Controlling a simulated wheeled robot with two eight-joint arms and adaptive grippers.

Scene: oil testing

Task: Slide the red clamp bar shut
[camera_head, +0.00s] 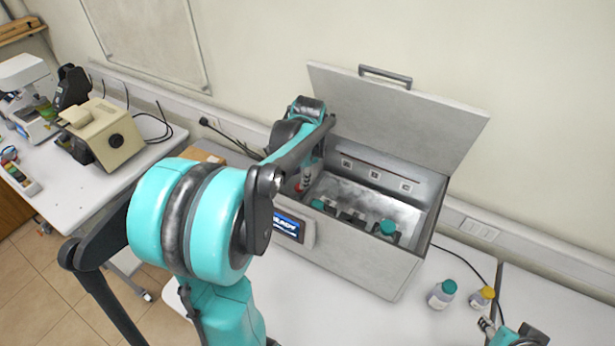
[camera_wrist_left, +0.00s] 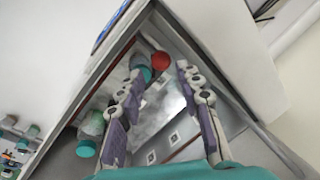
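The grey metal box (camera_head: 345,252) stands on the white table with its lid raised. The clamp bar's red round end (camera_wrist_left: 160,61) shows in the left wrist view; a small red part shows by my gripper in the head view. The bar's length is hidden. My left gripper (camera_wrist_left: 161,80) reaches into the box's left end, with its fingers apart and the red end just beyond and between the tips. I cannot tell whether they touch it. Teal-capped bottles (camera_head: 387,228) sit in the box. My right gripper (camera_head: 486,325) is at the lower right, small and partly cut off.
A teal-capped bottle (camera_head: 441,294) and a yellow-capped bottle (camera_head: 481,298) stand right of the box, near my right gripper. The raised lid (camera_head: 400,115) rises behind the opening. A beige instrument (camera_head: 103,132) is on the left table. Table in front of the box is clear.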

